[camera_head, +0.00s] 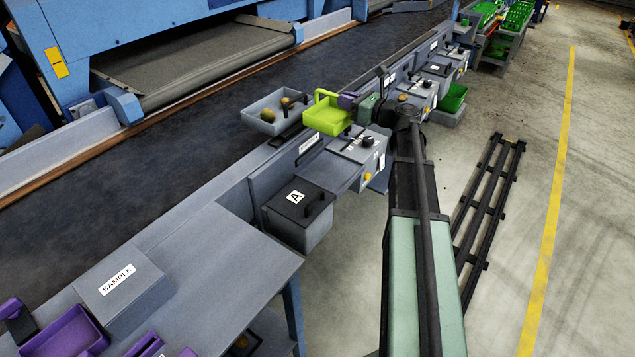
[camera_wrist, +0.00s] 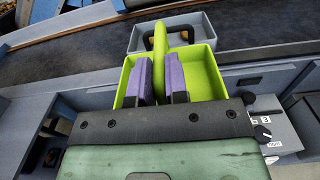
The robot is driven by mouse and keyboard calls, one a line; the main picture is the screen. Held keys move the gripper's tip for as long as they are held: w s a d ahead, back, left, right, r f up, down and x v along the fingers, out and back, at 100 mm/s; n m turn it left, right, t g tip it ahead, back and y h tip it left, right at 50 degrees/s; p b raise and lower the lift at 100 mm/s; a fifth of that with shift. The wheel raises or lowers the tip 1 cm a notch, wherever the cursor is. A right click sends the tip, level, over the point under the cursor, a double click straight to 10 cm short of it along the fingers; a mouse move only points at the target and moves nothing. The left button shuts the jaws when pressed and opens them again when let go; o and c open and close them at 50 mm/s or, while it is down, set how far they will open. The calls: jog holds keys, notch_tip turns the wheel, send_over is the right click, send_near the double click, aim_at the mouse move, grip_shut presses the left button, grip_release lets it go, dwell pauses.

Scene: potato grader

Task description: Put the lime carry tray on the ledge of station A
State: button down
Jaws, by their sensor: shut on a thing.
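The lime carry tray (camera_head: 326,121) hangs in my gripper (camera_head: 352,100) above the row of grey stations beside the belt. It also shows in the wrist view (camera_wrist: 208,75), where the purple fingers (camera_wrist: 160,82) are shut on its upright lime handle. The tray looks about level, and what I see of its inside is empty. A dark-lidded grey box (camera_head: 300,225) with an "A" label stands lower left of the tray, against a grey upright panel. I cannot clearly tell which surface is the ledge of station A.
A grey tray (camera_head: 262,122) with potatoes stands just left of the lime tray, by the dark belt (camera_head: 150,150). More stations (camera_head: 415,92) run to the upper right. A table with a "SAMPLE" box (camera_head: 122,280) and purple trays is lower left. A dark rail lies on the floor (camera_head: 490,205).

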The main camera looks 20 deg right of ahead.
jog(key=shift+w+d+f, duration=0.1)
jog(key=shift+d+f, duration=0.1)
jog(key=shift+f, duration=0.1)
notch_tip(320, 180, down, 20)
jog(key=b, duration=2)
jog(key=shift+a+b, duration=0.1)
jog(key=shift+b, duration=0.2)
jog(key=shift+r+p, duration=0.3)
jog(key=shift+f, duration=0.2)
jog(key=c, duration=1.1)
grip_release()
jog(key=shift+r, duration=0.3)
jog(key=v, duration=1.2)
